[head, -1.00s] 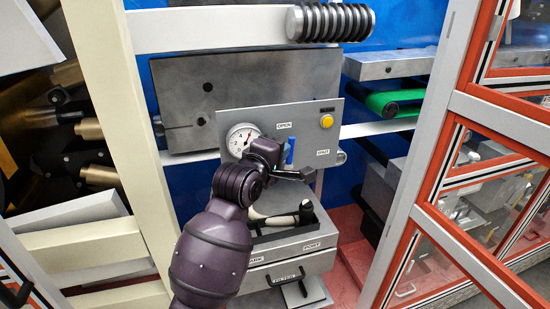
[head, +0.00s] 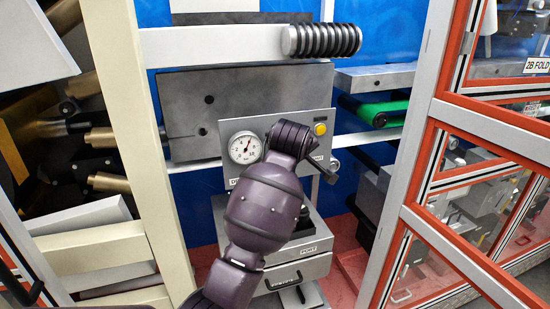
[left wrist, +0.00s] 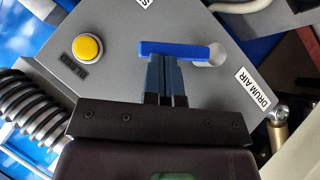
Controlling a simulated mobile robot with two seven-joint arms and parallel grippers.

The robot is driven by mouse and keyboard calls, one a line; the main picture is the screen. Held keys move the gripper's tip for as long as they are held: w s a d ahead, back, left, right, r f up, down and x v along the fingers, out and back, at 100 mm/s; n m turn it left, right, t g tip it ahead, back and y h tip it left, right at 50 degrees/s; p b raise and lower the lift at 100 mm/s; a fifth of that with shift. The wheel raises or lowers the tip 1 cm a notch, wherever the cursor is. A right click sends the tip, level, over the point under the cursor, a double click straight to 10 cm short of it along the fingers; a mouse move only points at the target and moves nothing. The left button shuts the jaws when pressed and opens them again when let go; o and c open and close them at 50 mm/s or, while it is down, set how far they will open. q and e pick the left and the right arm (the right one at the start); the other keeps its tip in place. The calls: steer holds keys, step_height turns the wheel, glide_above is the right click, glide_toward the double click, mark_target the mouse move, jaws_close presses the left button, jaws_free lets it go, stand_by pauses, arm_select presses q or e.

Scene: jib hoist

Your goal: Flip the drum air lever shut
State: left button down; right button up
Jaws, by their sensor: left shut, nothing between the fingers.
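The drum air lever has a blue handle (left wrist: 175,50) and a pale round hub at its right end in the left wrist view. It lies across the picture there, above the DRUM AIR label (left wrist: 255,90) on a grey panel (left wrist: 120,75). My left gripper (left wrist: 166,62) is shut and empty, with its fingertips at the near edge of the blue handle. I cannot tell whether they touch it. In the head view my left arm covers the lever, and the fingertips are hidden. My right gripper is in neither view.
The panel carries a white dial gauge (head: 245,147) and a yellow button (head: 320,129), which also shows in the wrist view (left wrist: 87,47). A black coiled roller (head: 325,41) is above. Drawers (head: 300,270) are below. A red-framed glass guard (head: 480,170) stands at right.

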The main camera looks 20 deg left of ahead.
arm_select(q)
steer(key=f+m+g+y, duration=0.1)
steer(key=w+d+f+g+y, duration=0.1)
steer(key=w+d+f+m+g+y, duration=0.1)
steer(key=shift+m+y, duration=0.3)
stand_by(0.3)
steer(key=shift+d, duration=0.2)
stand_by(0.4)
